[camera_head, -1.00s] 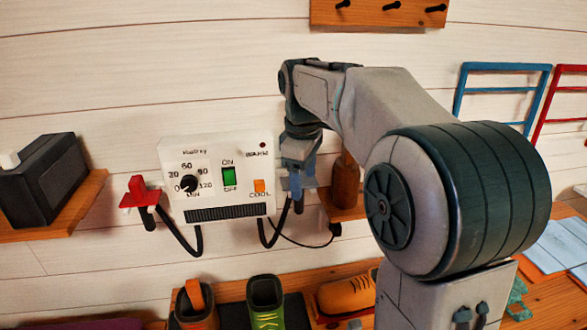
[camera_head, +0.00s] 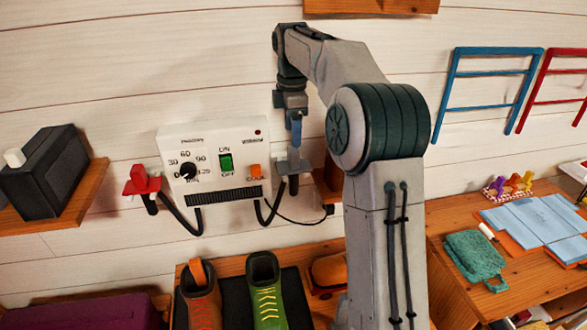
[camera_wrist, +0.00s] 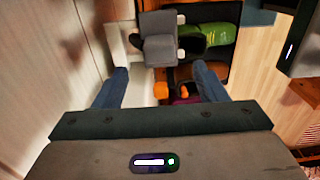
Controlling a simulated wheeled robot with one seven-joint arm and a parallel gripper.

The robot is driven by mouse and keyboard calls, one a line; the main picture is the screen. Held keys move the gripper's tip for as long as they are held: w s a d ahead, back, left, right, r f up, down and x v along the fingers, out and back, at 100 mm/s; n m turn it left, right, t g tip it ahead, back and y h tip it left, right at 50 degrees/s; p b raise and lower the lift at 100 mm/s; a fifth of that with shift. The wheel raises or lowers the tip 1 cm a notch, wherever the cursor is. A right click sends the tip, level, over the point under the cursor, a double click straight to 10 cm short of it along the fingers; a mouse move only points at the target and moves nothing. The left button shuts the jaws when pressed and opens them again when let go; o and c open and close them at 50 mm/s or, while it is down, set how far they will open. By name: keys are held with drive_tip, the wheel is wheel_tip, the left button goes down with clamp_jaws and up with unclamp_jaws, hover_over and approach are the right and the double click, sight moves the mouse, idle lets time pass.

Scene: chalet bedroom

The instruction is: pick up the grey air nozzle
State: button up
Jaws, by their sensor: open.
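The grey air nozzle (camera_head: 293,167) sits in its holder at the right side of the white wall unit, with a dark hose below it. My gripper (camera_head: 296,140) points down just above it, and its blue fingers partly overlap the nozzle's top in the head view. In the wrist view the nozzle (camera_wrist: 160,42) shows as a grey block ahead of the fingertips. The fingers (camera_wrist: 160,72) are apart with nothing between them. I cannot tell the exact gap between fingertips and nozzle.
A red nozzle (camera_head: 141,182) hangs at the left of the white unit (camera_head: 215,155). Boots (camera_head: 265,290) stand on the bench below. A black box (camera_head: 45,172) sits on the left shelf. A wooden shelf (camera_head: 329,184) lies close to the right of the nozzle.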

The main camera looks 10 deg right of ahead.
sight(294, 156)
wheel_tip(294, 156, down, 9)
drive_tip(key=shift+d+r+p, duration=0.15)
drive_tip(key=shift+r+p, duration=0.05)
drive_tip(key=shift+p, duration=0.55)
drive_tip(key=c, duration=1.1)
